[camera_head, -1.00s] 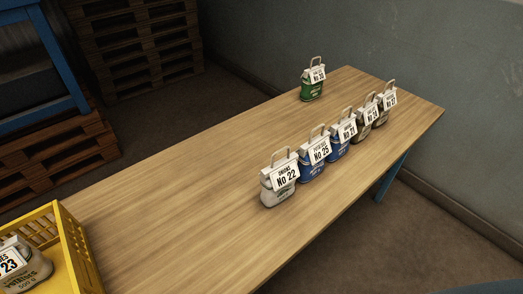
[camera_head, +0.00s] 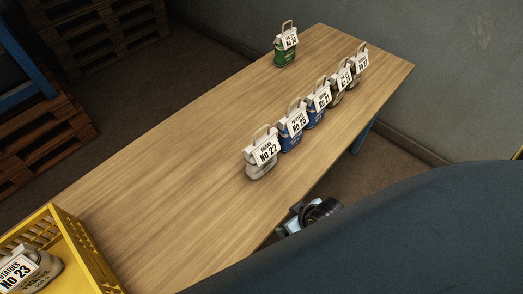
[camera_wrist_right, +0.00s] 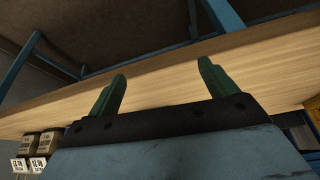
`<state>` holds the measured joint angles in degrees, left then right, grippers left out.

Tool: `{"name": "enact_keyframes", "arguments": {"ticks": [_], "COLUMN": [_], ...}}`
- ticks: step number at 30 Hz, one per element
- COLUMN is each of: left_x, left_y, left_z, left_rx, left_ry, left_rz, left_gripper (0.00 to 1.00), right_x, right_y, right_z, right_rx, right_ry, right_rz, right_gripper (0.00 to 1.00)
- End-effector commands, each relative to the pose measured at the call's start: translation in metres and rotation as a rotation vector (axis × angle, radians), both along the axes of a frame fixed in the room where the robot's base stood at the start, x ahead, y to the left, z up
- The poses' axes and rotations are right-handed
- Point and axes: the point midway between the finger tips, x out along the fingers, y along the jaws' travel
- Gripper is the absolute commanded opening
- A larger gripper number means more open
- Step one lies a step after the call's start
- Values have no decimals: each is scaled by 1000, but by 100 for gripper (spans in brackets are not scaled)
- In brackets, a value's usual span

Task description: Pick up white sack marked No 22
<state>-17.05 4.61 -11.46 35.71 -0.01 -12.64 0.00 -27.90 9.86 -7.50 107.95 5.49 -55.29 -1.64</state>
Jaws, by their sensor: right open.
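The white sack marked No 22 (camera_head: 262,155) stands upright on the wooden table (camera_head: 170,170), at the near end of a row of sacks, its handle up and its label facing me. My right gripper (camera_head: 300,218) shows beside the table's right edge, below and to the right of the sack, partly hidden by my own arm. In the right wrist view my right gripper (camera_wrist_right: 159,85) has its two green fingers wide apart with nothing between them. The No 22 sack is not seen in that view. My left gripper is not in view.
Blue sacks (camera_head: 290,130) and brown sacks (camera_head: 345,82) stand close behind the No 22 sack. A green sack (camera_head: 285,48) stands apart at the far end. A yellow crate (camera_head: 88,245) at the near left holds a No 23 sack (camera_head: 30,270).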

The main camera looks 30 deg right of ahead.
Motion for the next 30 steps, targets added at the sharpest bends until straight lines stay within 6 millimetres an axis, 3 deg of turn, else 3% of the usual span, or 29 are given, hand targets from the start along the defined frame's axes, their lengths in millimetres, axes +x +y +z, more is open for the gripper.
{"name": "enact_keyframes", "arguments": {"ticks": [1,4,6,15,21,25,30], "left_x": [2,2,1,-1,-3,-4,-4], "left_y": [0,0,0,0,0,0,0], "left_z": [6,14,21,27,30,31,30], "left_rx": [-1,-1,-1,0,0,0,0], "left_ry": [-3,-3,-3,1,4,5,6], "left_rz": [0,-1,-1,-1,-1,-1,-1], "left_gripper": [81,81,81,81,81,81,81], "right_x": [4,13,30,83,106,115,138], "right_y": [1,2,-1,-19,-36,-40,-34], "right_z": [22,60,93,141,174,181,174], "right_rx": [4,16,41,139,179,190,193], "right_ry": [-19,-68,-166,-507,-688,-738,-747], "right_rz": [6,22,50,90,85,79,77], "right_gripper": [85,85,85,85,85,85,85]}}
